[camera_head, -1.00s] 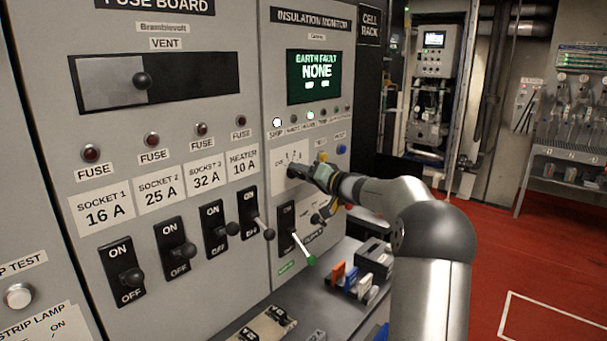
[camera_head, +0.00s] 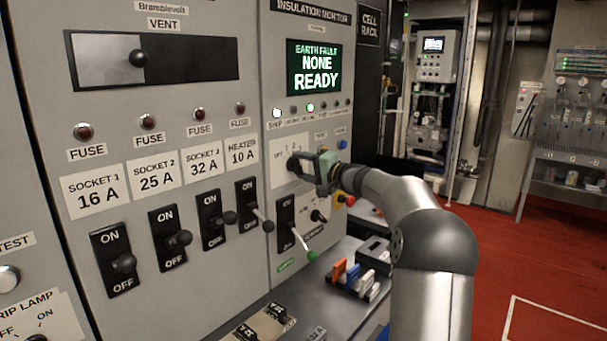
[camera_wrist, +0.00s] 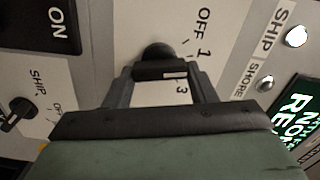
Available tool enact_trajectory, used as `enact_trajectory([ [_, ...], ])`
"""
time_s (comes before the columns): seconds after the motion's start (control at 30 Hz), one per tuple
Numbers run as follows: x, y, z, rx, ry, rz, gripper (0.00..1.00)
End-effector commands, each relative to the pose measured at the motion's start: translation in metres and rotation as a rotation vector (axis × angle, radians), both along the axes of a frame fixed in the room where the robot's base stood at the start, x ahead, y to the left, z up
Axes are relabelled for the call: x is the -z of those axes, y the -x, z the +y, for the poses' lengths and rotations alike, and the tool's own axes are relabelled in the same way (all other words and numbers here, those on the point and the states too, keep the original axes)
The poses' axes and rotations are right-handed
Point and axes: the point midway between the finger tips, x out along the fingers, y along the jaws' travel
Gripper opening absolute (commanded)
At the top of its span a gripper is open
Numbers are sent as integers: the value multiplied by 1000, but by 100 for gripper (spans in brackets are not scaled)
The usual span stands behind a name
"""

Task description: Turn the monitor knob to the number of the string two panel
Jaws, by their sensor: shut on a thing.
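The monitor knob (camera_head: 292,163) is a dark knob on a white dial plate under the insulation monitor screen (camera_head: 314,68). In the wrist view, its dark bar (camera_wrist: 160,70) carries a white mark on the right end. The printed dial shows OFF, 1 and 3; the mark points between 1 and 3, and a finger covers part of the plate there. My gripper (camera_wrist: 160,78) is shut on the knob, one finger at each end of the bar. The screen reads EARTH FAULT NONE READY. I cannot make out a string two panel.
Below the dial are a switch with a green-tipped lever (camera_head: 311,256) and a small black knob (camera_head: 317,216). Fuse switches (camera_head: 170,240) line the panel to the left. A shelf below holds orange and blue blocks (camera_head: 347,275). Red floor is open at right.

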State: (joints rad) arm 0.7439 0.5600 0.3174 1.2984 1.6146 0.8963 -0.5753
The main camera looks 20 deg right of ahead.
Motion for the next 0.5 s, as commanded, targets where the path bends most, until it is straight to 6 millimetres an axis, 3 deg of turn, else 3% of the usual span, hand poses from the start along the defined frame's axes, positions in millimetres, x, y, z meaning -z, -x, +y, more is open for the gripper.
enact_trajectory([
  [0.5,3,0,0,-1,-355,169,28],
])
